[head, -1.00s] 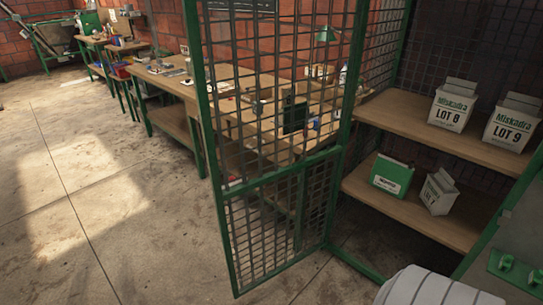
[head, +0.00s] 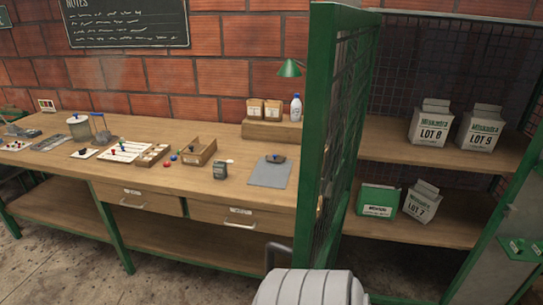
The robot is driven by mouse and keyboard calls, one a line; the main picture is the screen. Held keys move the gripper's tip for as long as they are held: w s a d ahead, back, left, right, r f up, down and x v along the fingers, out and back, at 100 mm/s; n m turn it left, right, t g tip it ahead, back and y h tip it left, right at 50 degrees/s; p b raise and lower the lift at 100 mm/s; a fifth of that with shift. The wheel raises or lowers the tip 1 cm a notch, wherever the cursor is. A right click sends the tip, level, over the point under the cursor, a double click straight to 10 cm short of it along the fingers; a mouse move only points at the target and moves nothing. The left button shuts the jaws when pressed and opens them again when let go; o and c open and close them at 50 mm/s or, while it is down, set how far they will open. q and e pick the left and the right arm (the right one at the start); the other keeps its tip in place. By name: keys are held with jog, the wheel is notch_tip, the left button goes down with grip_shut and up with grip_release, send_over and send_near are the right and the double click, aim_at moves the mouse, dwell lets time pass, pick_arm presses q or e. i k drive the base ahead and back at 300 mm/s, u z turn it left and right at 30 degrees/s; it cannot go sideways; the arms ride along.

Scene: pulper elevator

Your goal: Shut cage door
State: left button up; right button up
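The cage door (head: 341,130) is a green frame with dark wire mesh. It stands open, swung out toward me, and I see it almost edge-on. Its near upright is left of the cage opening. The cage (head: 450,75) is open to view behind it, with two wooden shelves. A dark grey bent bar (head: 279,247) shows low beside the door's near edge; I cannot tell whether it is a handle or part of my arm. A white ribbed rounded part (head: 310,287), probably mine, covers the door's foot. Neither gripper can be made out.
Boxes marked LOT 8 (head: 431,124), LOT 9 (head: 479,129) and LOT 7 (head: 421,201), and a green box (head: 377,201), stand on the cage shelves.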

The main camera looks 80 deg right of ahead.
aim_at(327, 19)
jog(key=z, duration=0.05)
jog(key=i, duration=1.25)
jog(key=z, duration=3.85)
